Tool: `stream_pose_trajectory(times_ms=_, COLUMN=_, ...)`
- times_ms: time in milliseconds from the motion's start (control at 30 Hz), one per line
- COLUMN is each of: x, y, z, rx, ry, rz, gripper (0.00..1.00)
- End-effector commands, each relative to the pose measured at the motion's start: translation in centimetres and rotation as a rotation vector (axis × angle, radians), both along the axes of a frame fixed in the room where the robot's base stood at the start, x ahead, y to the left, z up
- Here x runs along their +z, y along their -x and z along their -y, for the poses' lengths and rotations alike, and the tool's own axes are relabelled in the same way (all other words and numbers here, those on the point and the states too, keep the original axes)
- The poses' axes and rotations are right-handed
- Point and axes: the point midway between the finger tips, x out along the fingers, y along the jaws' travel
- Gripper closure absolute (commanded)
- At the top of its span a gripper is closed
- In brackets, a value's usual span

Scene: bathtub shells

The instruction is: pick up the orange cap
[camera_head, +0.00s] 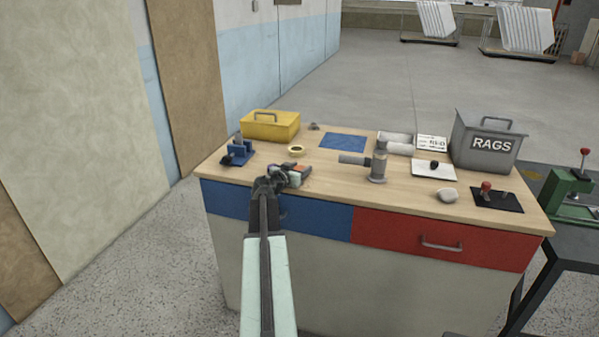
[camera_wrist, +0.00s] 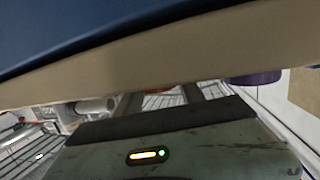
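A small orange-red piece (camera_head: 303,168), which may be the orange cap, shows on the wooden bench top at the near left edge, just beyond my gripper. My gripper (camera_head: 285,175) reaches over the bench's front edge and partly covers that piece. I cannot tell whether they touch. In the wrist view, a sliver of orange (camera_wrist: 160,89) shows past the dark front of my gripper; most of it is hidden. The finger opening is too small and blocked to judge.
The bench top (camera_head: 330,172) holds a blue fixture (camera_head: 239,150), a tape roll (camera_head: 296,150), a yellow toolbox (camera_head: 270,126), a grey pipe fitting (camera_head: 378,163) and a grey RAGS bin (camera_head: 488,142). The bench edge (camera_wrist: 160,50) runs very close across the wrist view.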

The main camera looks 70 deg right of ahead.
Motion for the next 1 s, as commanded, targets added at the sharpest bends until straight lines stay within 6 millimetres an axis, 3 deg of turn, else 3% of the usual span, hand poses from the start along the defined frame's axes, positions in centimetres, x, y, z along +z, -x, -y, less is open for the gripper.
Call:
stream_pose_trajectory(times_ms=367, x=0.6, y=0.0, z=0.0, rx=0.000, ry=0.000, rz=0.000, gripper=0.93)
stream_pose_trajectory(times_ms=567, x=3.6, y=-0.1, z=0.0, rx=0.001, ry=0.000, rz=0.000, gripper=0.93)
stream_pose_trajectory(times_ms=800, x=8.8, y=-0.1, z=0.0, rx=0.001, ry=0.000, rz=0.000, gripper=0.93)
stream_pose_trajectory(times_ms=1000, x=10.3, y=-0.1, z=0.0, rx=0.001, ry=0.000, rz=0.000, gripper=0.93)
